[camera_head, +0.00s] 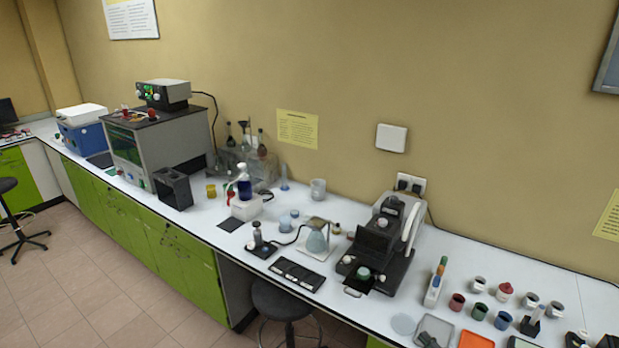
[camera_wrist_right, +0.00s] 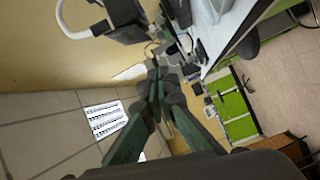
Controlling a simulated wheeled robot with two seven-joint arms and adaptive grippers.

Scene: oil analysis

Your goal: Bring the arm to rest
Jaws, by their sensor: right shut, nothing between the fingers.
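My right gripper (camera_wrist_right: 158,76) shows in the right wrist view, its dark green-grey fingers drawn together at the tips. It is shut with nothing between the fingers. The view is strongly tilted, and the fingers point up the picture towards the wall and the bench equipment. I cannot clearly make out the right gripper in the head view. My left gripper is in neither view.
The long white bench (camera_head: 215,222) carries a black-and-grey instrument (camera_head: 378,240), a glass flask (camera_head: 317,240), a grey oven-like box (camera_head: 165,135) and several small coloured cups. Green cabinets (camera_head: 165,240) and a dark stool (camera_head: 281,299) stand at its front.

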